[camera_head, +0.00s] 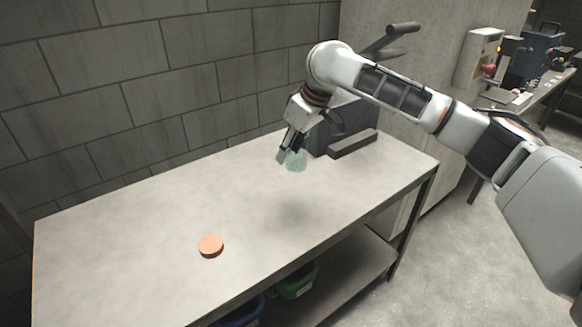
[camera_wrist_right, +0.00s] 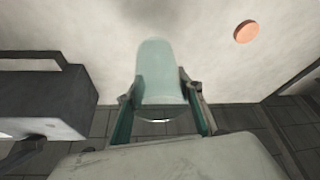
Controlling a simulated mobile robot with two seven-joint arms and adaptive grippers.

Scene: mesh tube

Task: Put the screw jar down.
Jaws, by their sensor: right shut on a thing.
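The screw jar (camera_head: 296,160) is a pale teal, see-through jar. My right gripper (camera_head: 291,152) is shut on it near the back right part of the table (camera_head: 160,215). In the right wrist view the jar (camera_wrist_right: 158,72) sits between the two fingers of the gripper (camera_wrist_right: 161,98). In the head view a soft shadow lies on the tabletop in front of the jar, and the jar appears to be above the surface. My left gripper is not in view.
An orange round disc (camera_head: 210,246) lies on the table toward the front; it also shows in the wrist view (camera_wrist_right: 246,32). A dark grey box (camera_head: 335,128) with a low bar (camera_head: 352,144) stands close behind the jar.

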